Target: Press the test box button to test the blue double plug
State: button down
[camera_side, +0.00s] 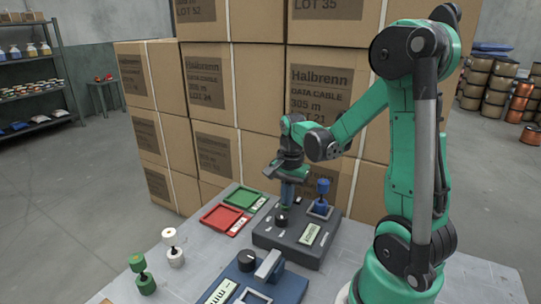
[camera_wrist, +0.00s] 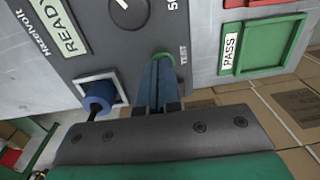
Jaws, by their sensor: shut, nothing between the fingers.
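The dark grey test box (camera_side: 272,240) stands on the table in the side view, with a knob and a lit screen. In the wrist view its screen (camera_wrist: 60,32) reads READY. The blue double plug (camera_side: 322,188) stands upright in the square framed socket on the box; it also shows in the wrist view (camera_wrist: 98,100). The green button (camera_wrist: 162,55) marked TEST is partly covered by my fingertips. My gripper (camera_side: 286,204) is shut and empty, pointing down at the button. The fingertips are at or just above it; contact is unclear. The button is hidden in the side view.
A green tray (camera_side: 242,190) and a red tray (camera_side: 205,219) lie left of the box. A green double plug (camera_side: 145,284) and a white one (camera_side: 175,258) stand at front left. A blue device (camera_side: 285,290) sits in front. Stacked cartons (camera_side: 220,150) rise behind.

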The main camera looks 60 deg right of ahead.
jog(key=shift+f, duration=0.95)
jog(key=shift+s+r, duration=0.1)
jog(key=shift+r, duration=4.2)
jog(key=w+a+r+n+t, duration=0.1)
jog(key=a+n+t, duration=0.5)
jog(key=a+n, duration=1)
jog(key=shift+w+a+r+n+t, duration=0.25)
jog(key=shift+w+r+n+t, duration=0.15)
jog(key=shift+w+n, duration=0.45)
